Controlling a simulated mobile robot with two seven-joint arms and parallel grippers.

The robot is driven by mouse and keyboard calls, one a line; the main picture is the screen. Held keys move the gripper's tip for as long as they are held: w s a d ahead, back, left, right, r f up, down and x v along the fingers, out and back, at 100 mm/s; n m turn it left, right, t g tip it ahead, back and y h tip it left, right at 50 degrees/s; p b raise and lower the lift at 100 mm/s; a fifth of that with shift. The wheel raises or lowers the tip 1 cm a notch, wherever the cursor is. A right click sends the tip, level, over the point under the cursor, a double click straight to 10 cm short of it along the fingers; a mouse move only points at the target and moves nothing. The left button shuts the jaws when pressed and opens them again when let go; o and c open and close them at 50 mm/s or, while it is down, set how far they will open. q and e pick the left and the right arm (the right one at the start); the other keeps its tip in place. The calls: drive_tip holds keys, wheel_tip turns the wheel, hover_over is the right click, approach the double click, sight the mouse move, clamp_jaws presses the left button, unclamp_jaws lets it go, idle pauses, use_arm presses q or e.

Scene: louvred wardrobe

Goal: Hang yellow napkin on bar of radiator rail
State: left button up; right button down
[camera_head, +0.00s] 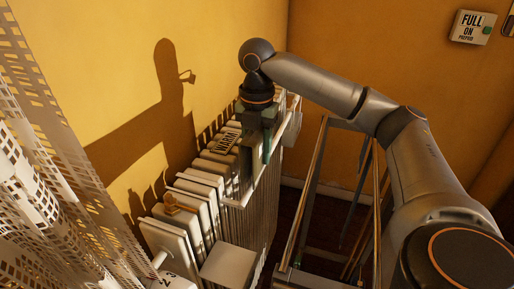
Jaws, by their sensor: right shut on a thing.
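My right gripper (264,148) points down at the far end of the white ribbed radiator (200,172). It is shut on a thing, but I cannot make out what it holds. I see no clear yellow cloth, so the yellow napkin cannot be told apart here. A pale rail (243,197) runs along the front of the radiator, and my gripper is close to it. Whether they touch is unclear. My left gripper is not in view.
A metal-framed rack (309,190) stands right of the radiator, under my right arm. White perforated panels (52,150) fill the left side. A small brassy item (177,208) and a pale box (230,262) are at the near end. The yellow wall is close behind.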

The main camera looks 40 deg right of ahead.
drive_tip(key=shift+f+b, duration=0.35)
drive_tip(key=shift+f, duration=1.65)
drive_tip(key=shift+f, duration=0.15)
drive_tip(key=shift+f, duration=1.9)
drive_tip(key=shift+f, duration=1.8)
drive_tip(key=shift+c, duration=1.8)
unclamp_jaws()
wheel_tip(320, 180, up, 12)
drive_tip(key=shift+r+p, duration=0.25)
drive_tip(key=shift+p, duration=0.15)
